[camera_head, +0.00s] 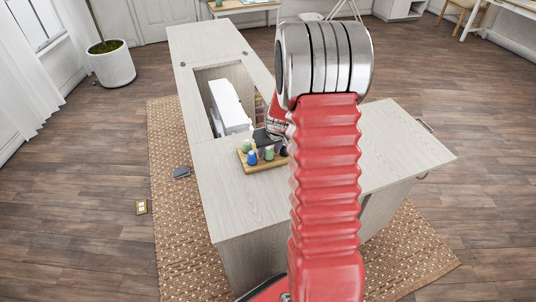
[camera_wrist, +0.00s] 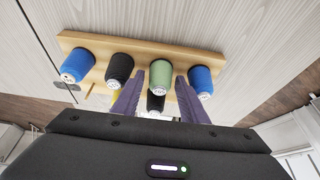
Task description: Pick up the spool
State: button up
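Several thread spools stand on a wooden rack (camera_wrist: 225,62) in the wrist view. A blue spool (camera_wrist: 77,65) is at the left, then a black spool (camera_wrist: 119,69), a green spool (camera_wrist: 160,72) and another blue spool (camera_wrist: 200,80). A second black spool (camera_wrist: 156,101) shows below the green one. My gripper (camera_wrist: 161,76) is open, its purple fingers apart. The green spool appears between the fingertips; I cannot tell whether they touch it. In the head view, the rack (camera_head: 264,165) sits on the cabinet top, with my gripper partly hidden behind my red arm.
The pale wooden cabinet (camera_head: 225,190) has an opening behind the rack with a white sewing machine (camera_head: 228,105) in it. The cabinet top left and front of the rack is clear. A woven rug (camera_head: 185,240) lies under the cabinet. A potted plant (camera_head: 112,64) stands far left.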

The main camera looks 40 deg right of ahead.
jog(key=shift+w+f, duration=0.15)
jog(key=shift+f, duration=0.15)
dwell(0.4)
jog(key=c, duration=0.8)
